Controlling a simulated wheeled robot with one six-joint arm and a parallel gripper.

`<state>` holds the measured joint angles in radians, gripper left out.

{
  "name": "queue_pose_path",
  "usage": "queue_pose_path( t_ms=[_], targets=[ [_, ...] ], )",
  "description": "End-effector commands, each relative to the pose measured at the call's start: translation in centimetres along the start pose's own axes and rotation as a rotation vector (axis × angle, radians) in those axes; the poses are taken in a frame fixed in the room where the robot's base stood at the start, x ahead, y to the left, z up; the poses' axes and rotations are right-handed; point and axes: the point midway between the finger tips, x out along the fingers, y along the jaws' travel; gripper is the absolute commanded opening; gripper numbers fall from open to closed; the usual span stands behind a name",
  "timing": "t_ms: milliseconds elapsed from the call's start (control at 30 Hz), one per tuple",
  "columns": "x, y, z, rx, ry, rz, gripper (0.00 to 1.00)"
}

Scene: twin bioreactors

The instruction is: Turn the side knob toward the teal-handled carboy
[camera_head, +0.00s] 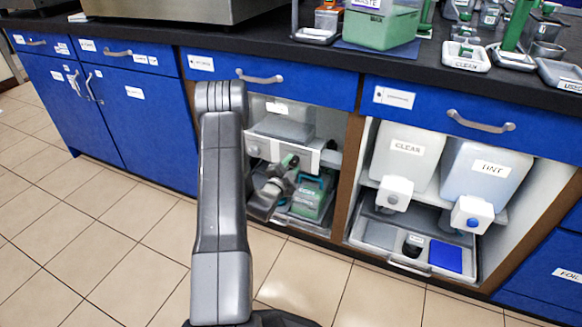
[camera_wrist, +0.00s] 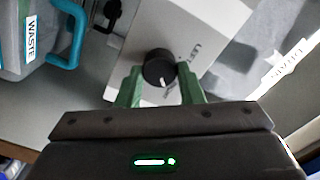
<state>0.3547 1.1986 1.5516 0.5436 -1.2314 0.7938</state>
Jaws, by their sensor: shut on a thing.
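The side knob (camera_wrist: 158,66) is a black round dial with a white pointer mark, on the face of a white panel (camera_wrist: 190,30). In the wrist view the green fingers of my gripper (camera_wrist: 160,80) stand on either side of the knob, shut on it. The pointer mark faces the gripper, at the lower side of the knob. The teal-handled carboy, with its teal handle (camera_wrist: 68,36) and WASTE label, is at the left in the wrist view. In the head view the carboy (camera_head: 308,202) sits low in the open bay, and my arm hides part of the bay; the knob cannot be made out.
The bay's brown side wall (camera_head: 350,165) stands close to the right of my gripper. Two labelled carboys (camera_head: 406,150) (camera_head: 488,172) fill the neighbouring bay above a pull-out tray (camera_head: 460,280). A blue drawer (camera_head: 270,78) overhangs the bay. The tiled floor in front is clear.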

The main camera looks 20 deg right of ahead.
Motion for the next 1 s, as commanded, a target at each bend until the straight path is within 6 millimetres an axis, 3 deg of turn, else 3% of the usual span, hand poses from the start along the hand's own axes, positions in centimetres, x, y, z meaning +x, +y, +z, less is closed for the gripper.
queue_pose_path(
  t_ms=[400, 433, 500, 533, 833, 1000],
  targets=[
    [0.0, 0.1, 0.0, 0.007, 0.0, 0.001, 0.11],
    [0.0, 0.1, 0.0, 0.007, 0.0, 0.001, 0.4],
    [0.0, 0.1, 0.0, 0.007, 0.0, 0.001, 0.53],
    [0.0, 0.1, 0.0, 0.007, 0.0, 0.001, 0.56],
    [-0.2, 0.0, 0.0, 0.006, -0.001, 0.001, 0.56],
    [-2.1, -0.1, 0.0, 0.005, -0.004, 0.002, 0.56]
  ],
)
